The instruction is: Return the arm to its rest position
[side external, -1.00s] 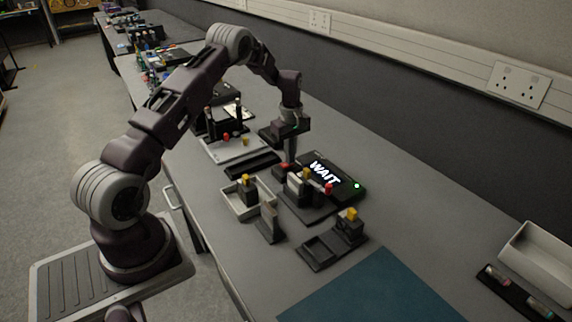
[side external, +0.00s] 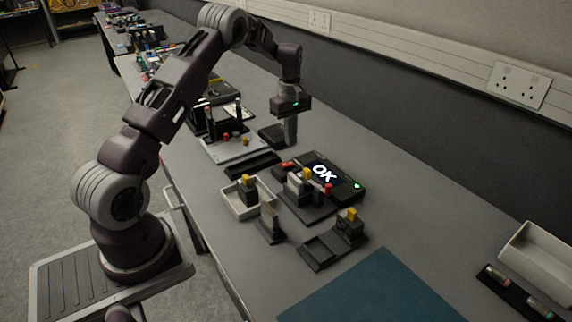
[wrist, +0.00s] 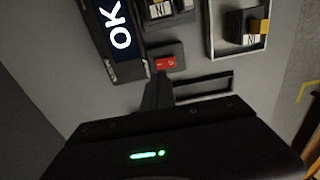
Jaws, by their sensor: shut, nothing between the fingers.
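My gripper (side external: 290,142) is shut and empty. It points down above the bench, just behind the red button (side external: 287,164), with a visible gap to it. In the wrist view my dark fingers (wrist: 157,92) are together, and the red button (wrist: 165,63) lies beyond their tips. The black display box (side external: 325,174) reads "OK" and has a green light at its right corner. The display (wrist: 120,30) also shows "OK" in the wrist view.
A dark fixture (side external: 307,207) with yellow- and red-topped parts stands before the display. A light tray (side external: 233,208) holds a yellow-topped block. A dark two-pocket holder (side external: 318,254), a blue mat (side external: 370,295) and a white bin (side external: 540,255) lie nearer.

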